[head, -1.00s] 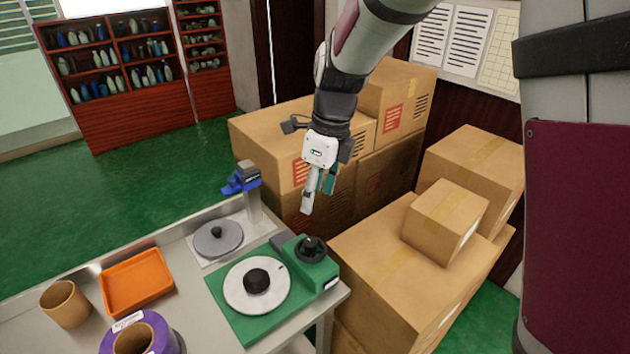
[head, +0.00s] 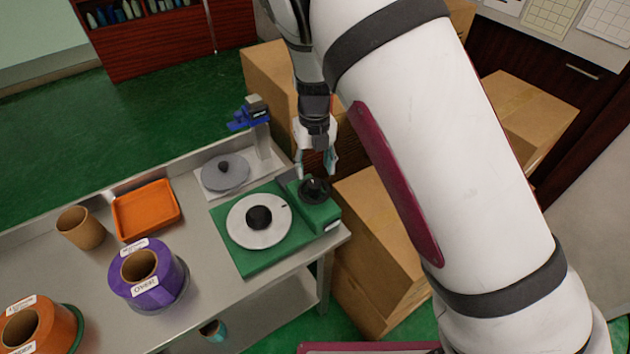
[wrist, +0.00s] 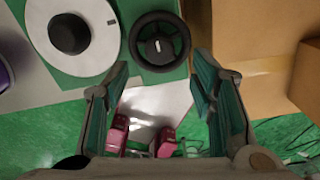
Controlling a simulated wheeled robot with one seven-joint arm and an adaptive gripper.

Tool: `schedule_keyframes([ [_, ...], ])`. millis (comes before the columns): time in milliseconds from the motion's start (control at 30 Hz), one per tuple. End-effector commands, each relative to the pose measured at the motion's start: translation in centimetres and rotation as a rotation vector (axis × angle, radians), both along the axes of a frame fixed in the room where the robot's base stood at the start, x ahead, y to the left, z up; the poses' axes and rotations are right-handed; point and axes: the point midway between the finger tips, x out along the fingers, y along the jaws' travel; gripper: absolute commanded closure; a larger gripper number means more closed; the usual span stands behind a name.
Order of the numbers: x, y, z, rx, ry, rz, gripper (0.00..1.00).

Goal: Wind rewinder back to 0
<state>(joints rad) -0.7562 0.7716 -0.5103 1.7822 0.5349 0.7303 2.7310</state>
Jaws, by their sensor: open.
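The rewinder is a green base plate (head: 241,262) with a white disc (head: 240,235) that has a black hub (head: 259,218), and a green housing (head: 325,214) with a black handwheel (head: 314,189). It sits at the right end of the table. In the wrist view the handwheel (wrist: 160,42) has a small white mark at its centre and lies just ahead of the fingertips. My gripper (head: 317,172) points down above the handwheel, open and empty. The wrist view shows the two fingers (wrist: 160,75) spread apart. No readable dial number shows.
Cardboard boxes (head: 375,240) stand right of the table (head: 95,275). An orange tray (head: 146,208), a cardboard tube (head: 82,230), a purple roll (head: 149,289) and an orange roll (head: 35,330) lie to the left.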

Motion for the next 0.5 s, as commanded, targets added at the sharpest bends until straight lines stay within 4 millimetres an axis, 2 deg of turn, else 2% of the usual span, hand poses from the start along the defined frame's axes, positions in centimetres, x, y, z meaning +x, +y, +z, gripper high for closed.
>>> schedule_keyframes([
  [33,-0.1,-0.1,-1.1,-0.001,0.004,-0.002,0.49],
  [200,-0.1,-0.1,-3.9,-0.001,0.002,-0.002,0.49],
  [333,0.0,0.0,-5.3,0.000,0.000,0.000,0.49],
  [500,0.0,0.0,-6.2,0.001,-0.001,0.000,0.49],
])
